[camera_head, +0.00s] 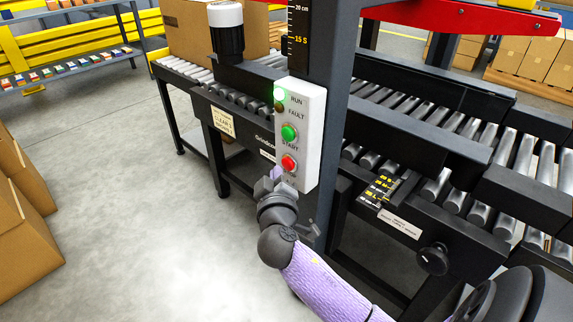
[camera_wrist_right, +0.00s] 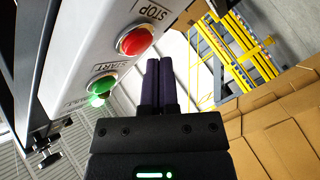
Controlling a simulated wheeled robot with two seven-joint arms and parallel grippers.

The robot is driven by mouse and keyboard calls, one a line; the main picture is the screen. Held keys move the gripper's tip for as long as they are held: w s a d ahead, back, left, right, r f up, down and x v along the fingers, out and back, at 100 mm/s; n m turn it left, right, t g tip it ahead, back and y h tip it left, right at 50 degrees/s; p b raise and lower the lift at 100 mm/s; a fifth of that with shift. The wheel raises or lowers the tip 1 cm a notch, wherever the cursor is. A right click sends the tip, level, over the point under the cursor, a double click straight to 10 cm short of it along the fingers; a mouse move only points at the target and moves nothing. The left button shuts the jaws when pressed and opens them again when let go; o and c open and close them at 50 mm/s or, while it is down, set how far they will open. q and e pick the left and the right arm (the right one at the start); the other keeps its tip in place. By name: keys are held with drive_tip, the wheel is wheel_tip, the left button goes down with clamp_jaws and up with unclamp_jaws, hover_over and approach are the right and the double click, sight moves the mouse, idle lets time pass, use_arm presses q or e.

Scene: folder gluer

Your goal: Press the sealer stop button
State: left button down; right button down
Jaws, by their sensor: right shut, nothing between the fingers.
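The sealer control box (camera_head: 302,135) is a pale upright panel on the machine's dark column, with RUN and FAULT lamps above two buttons. The RUN lamp (camera_head: 280,93) glows green. The red stop button (camera_head: 289,163) is the lowest one, below the green start button (camera_head: 289,132). In the right wrist view the red button (camera_wrist_right: 135,40) is labelled STOP, and the green button (camera_wrist_right: 101,87) sits lower left. My right gripper (camera_head: 274,174) is just left of and slightly below the red button. Its dark fingers (camera_wrist_right: 159,82) are shut and empty, apart from the button. My left gripper is out of view.
Roller conveyors (camera_head: 455,185) with dark rails run right of the column, and a black knob (camera_head: 433,259) sticks out in front. A cardboard box (camera_head: 190,30) stands on the conveyor behind. Cartons (camera_head: 22,220) stand at the left. The grey floor between is clear.

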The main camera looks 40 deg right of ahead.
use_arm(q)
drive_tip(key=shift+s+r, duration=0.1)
use_arm(e)
drive_tip(key=shift+d, duration=0.45)
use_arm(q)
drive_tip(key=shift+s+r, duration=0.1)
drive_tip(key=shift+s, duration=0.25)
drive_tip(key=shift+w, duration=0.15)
use_arm(e)
drive_tip(key=shift+d, duration=0.25)
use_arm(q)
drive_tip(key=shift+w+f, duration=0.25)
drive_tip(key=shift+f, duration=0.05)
use_arm(e)
drive_tip(key=a, duration=0.7)
drive_tip(key=shift+s+a, duration=0.2)
drive_tip(key=shift+s, duration=0.05)
